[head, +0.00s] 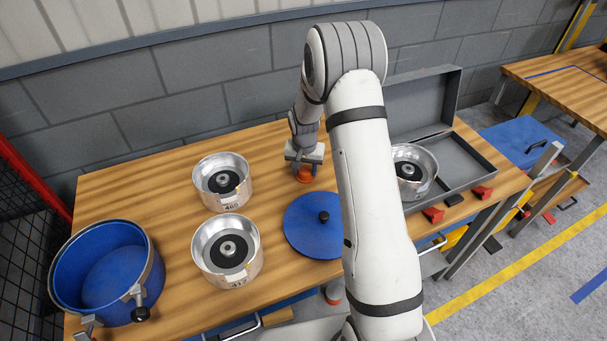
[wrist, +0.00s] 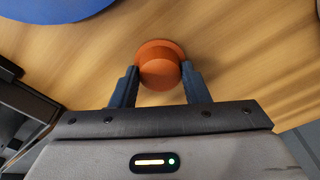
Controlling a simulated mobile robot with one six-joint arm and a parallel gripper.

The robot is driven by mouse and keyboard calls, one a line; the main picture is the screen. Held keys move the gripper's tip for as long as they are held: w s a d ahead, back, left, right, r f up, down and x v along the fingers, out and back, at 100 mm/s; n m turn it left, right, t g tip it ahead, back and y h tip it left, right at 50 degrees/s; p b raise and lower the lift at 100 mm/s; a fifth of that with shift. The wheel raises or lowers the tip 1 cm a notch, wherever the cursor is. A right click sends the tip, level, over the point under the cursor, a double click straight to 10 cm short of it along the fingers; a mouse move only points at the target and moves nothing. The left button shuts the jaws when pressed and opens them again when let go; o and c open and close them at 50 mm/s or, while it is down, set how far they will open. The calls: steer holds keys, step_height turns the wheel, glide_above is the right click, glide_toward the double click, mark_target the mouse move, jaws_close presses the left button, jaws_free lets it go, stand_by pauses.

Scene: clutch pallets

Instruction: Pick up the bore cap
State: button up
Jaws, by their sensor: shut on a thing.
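The bore cap (wrist: 160,72) is a small orange-red round piece with a wider rim. In the wrist view it sits between the two dark fingers of my gripper (wrist: 160,85), which touch it on both sides. In the head view the bore cap (head: 304,175) shows just below my gripper (head: 304,163), over the wooden table behind the blue lid. My gripper is shut on the cap. Whether the cap rests on the table or is slightly above it, I cannot tell.
A blue round lid (head: 305,236) with a black knob lies in front. Two metal clutch housings (head: 208,208) (head: 203,258) and a blue drum (head: 62,300) stand left. An open grey case (head: 470,160) holds another metal housing (head: 428,165) at right.

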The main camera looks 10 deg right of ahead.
mark_target(305, 171)
steer(key=c, duration=0.3)
step_height(305, 171, up, 10)
steer(key=shift+b, duration=1.2)
